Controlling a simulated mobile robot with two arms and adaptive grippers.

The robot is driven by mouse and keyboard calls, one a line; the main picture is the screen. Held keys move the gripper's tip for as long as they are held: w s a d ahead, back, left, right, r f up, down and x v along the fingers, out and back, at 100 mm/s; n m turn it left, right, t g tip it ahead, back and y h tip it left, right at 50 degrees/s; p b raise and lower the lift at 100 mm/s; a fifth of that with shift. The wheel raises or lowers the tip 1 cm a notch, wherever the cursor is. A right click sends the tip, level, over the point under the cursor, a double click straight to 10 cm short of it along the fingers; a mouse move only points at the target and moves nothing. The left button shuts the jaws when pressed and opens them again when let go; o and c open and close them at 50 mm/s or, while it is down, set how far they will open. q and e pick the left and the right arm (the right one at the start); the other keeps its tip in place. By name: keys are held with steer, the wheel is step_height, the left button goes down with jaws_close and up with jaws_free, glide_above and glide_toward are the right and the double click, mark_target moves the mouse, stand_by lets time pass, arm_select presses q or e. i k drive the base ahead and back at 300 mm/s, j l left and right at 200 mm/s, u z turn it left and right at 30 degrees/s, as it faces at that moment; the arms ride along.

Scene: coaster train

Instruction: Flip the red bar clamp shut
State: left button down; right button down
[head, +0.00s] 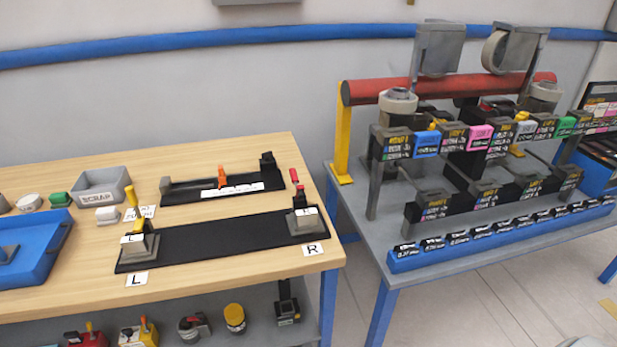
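A small clamp-like part with a red upright lever (297,184) stands at the right end of the long black plate (222,241) on the wooden table. Its lever points up, beside a grey block (305,222) near the "R" label. At the plate's left end a yellow lever (131,200) stands up by another grey block (138,245) near the "L" label. A thick red bar (455,86) lies across the rig on the grey table at right. I cannot tell which of these red parts is the red bar clamp. Neither of my grippers shows.
A grey scrap bin (101,186) and a blue tray (32,255) stand at left. A second black fixture with an orange lever (222,176) lies behind the long plate. Several tools sit on the shelf below. The wooden table's front edge is clear.

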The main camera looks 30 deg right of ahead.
mark_target(300, 194)
steer(key=i+l+z, duration=0.2)
steer(key=i+l, duration=0.25)
steer(key=i+l+z, duration=0.2)
steer(key=i, duration=0.45)
steer(key=l, duration=0.1)
